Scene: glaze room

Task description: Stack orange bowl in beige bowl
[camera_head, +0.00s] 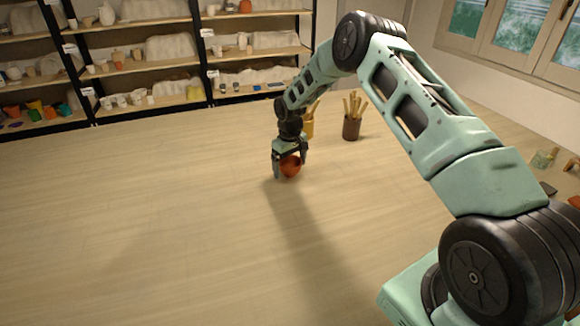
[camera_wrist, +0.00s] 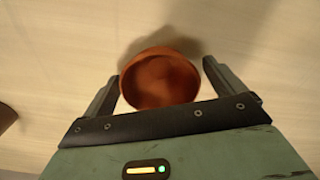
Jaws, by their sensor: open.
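The orange bowl (camera_head: 291,165) is at my gripper, over the far middle of the table. In the wrist view the orange bowl (camera_wrist: 160,78) shows its round opening, tilted toward the camera, between my two fingers. My gripper (camera_head: 290,173) is open, with one finger on each side of the bowl. In the wrist view my gripper (camera_wrist: 161,80) has its left finger close to the bowl's side and a small gap at the right finger. I cannot tell whether the bowl touches the table. I cannot make out a beige bowl on the table in either view.
A brown pot of sticks (camera_head: 352,127) stands right of my gripper, with a yellow container (camera_head: 308,127) of sticks just behind the gripper. Shelves (camera_head: 150,65) with pottery line the back. The table's left and front (camera_head: 130,230) are clear. A few small items lie at the right edge.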

